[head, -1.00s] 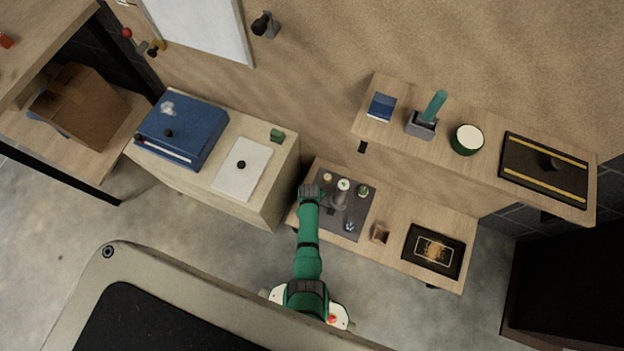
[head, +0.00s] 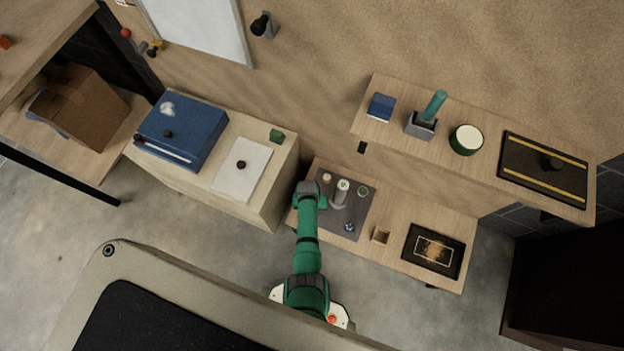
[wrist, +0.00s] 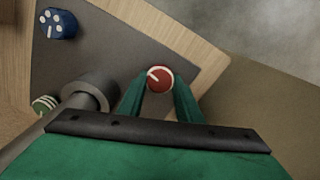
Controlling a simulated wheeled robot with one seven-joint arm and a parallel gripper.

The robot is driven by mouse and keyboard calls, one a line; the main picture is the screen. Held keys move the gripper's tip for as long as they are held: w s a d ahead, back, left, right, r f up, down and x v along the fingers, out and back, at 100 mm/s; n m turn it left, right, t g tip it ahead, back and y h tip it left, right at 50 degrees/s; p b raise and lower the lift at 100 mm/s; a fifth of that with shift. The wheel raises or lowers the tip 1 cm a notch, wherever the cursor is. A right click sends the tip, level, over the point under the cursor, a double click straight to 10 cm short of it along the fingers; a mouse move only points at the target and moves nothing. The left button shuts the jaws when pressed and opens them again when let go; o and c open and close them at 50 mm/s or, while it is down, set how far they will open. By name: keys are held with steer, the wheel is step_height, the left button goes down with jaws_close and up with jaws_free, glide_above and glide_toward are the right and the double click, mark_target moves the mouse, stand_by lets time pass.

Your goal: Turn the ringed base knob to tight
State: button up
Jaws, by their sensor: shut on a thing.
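A round red knob (wrist: 160,78) with a white pointer line and a paler rim sits on a dark grey base plate (wrist: 95,45) in the wrist view. Its pointer is aimed up and left. My gripper (wrist: 159,88) has its two green fingers on either side of this knob and is shut on it. In the head view my gripper (head: 311,190) is over the left part of the plate (head: 330,214) and hides the red knob. A blue knob with white marks (wrist: 56,23) and a green-and-white knob (wrist: 43,105) are on the same plate.
A grey upright cylinder (wrist: 95,88) stands close to my left finger. The plate lies on a low wooden bench (head: 395,215) with a small wooden box (head: 380,235) and a black framed panel (head: 433,250). A cream cabinet (head: 270,180) stands close on the left.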

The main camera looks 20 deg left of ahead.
steer(key=m, duration=0.6)
steer(key=shift+w, duration=0.15)
steer(key=m, duration=0.7)
steer(key=shift+g, duration=0.3)
steer(key=shift+d, duration=0.1)
steer(key=o, duration=1)
steer(key=shift+o, duration=0.2)
step_height(320, 180, up, 11)
steer(key=shift+w+a, duration=0.15)
steer(key=shift+a, duration=0.05)
steer(key=shift+f, duration=0.15)
